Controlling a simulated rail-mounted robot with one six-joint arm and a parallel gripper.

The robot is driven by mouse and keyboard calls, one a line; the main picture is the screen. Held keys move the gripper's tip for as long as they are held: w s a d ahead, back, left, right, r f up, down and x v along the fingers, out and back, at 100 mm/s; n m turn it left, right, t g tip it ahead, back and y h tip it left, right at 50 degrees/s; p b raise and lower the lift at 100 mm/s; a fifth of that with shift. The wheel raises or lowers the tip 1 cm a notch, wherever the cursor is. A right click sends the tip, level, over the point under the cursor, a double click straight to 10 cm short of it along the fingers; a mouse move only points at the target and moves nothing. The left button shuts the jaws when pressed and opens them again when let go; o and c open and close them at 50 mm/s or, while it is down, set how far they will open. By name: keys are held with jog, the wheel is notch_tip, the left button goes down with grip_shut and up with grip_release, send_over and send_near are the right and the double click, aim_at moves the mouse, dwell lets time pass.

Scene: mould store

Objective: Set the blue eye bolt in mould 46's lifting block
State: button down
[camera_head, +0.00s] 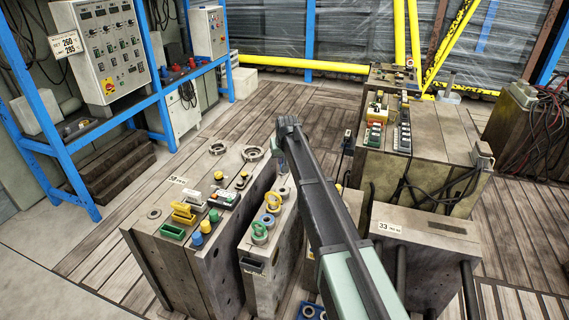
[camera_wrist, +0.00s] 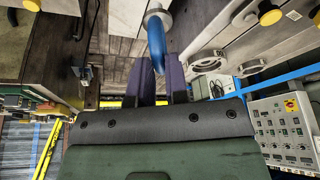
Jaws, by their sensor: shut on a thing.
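My gripper shows in the head view (camera_head: 282,158) over the narrow middle mould, pointing down, and its two dark fingers show in the wrist view (camera_wrist: 157,66). It is shut on the blue eye bolt (camera_wrist: 156,42), whose ring stands between the fingers. The bolt's far end is at a round pale grey piece (camera_wrist: 158,14); I cannot tell whether it is seated there. In the head view, a bit of blue (camera_head: 283,166) shows at the fingers.
A wide mould marked 38 (camera_head: 165,245) stands at the left, with coloured handles and knobs on top. A mould marked 33 (camera_head: 425,228) stands at the right, in front of a larger one with cables (camera_head: 430,178). A blue rack with control boxes (camera_head: 105,50) is behind left.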

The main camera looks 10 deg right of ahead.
aim_at(283, 174)
jog(key=shift+r, duration=0.2)
notch_tip(283, 174, down, 5)
jog(key=b, duration=0.5)
dwell(0.5)
jog(key=shift+f+b, duration=0.4)
jog(key=shift+f, duration=0.1)
jog(key=shift+f+b, duration=0.5)
jog(key=shift+b, duration=0.05)
jog(key=shift+f+b, duration=0.45)
jog(key=shift+f, duration=0.05)
dwell(0.7)
jog(key=shift+r, duration=0.1)
jog(key=c, duration=1.1)
grip_release()
